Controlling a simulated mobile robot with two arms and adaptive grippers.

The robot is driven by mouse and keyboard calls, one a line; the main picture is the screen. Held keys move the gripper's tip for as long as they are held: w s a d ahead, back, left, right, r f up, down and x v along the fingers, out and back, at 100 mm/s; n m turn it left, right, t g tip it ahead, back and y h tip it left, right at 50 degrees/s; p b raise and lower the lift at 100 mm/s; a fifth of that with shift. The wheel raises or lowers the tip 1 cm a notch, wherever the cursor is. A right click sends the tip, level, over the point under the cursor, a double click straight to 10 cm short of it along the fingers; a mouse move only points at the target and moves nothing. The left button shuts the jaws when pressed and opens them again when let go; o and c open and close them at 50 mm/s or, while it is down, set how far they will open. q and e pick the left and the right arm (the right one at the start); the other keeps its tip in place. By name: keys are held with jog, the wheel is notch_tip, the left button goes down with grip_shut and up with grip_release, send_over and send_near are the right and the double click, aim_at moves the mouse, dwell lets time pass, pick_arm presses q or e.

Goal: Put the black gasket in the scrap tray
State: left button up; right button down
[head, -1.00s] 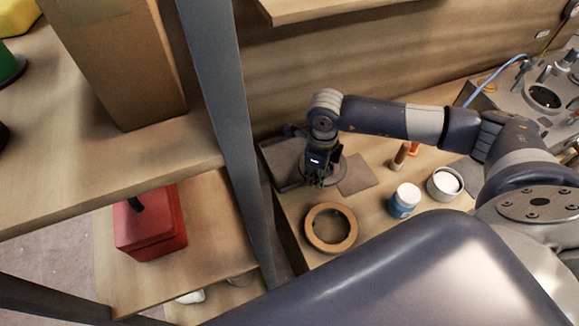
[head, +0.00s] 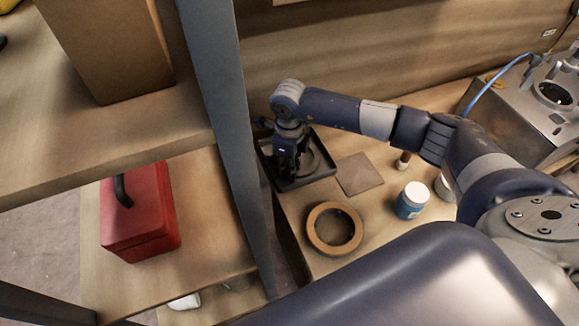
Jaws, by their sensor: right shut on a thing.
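The black gasket (head: 322,163) is a dark ring, partly hidden behind my right gripper (head: 288,172). My right gripper points down and is shut on the gasket. The scrap tray (head: 312,180) is a shallow black tray at the left end of the bench. The gripper and gasket are over the tray's area. I cannot tell whether the gasket touches the tray floor. My left gripper is not in view.
A tan ring (head: 311,232) and a flat grey-brown square (head: 360,174) lie near the tray. A blue jar with a white lid (head: 411,201) stands to the right. A grey shelf post (head: 232,130) rises left of the tray. A red toolbox (head: 140,215) sits on the shelf.

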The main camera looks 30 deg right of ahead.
jog(key=shift+f, duration=0.1)
jog(key=c, duration=1.5)
grip_release()
jog(key=shift+r, duration=0.3)
notch_tip(320, 180, up, 12)
jog(key=shift+f+b, duration=0.15)
jog(key=shift+b, duration=0.55)
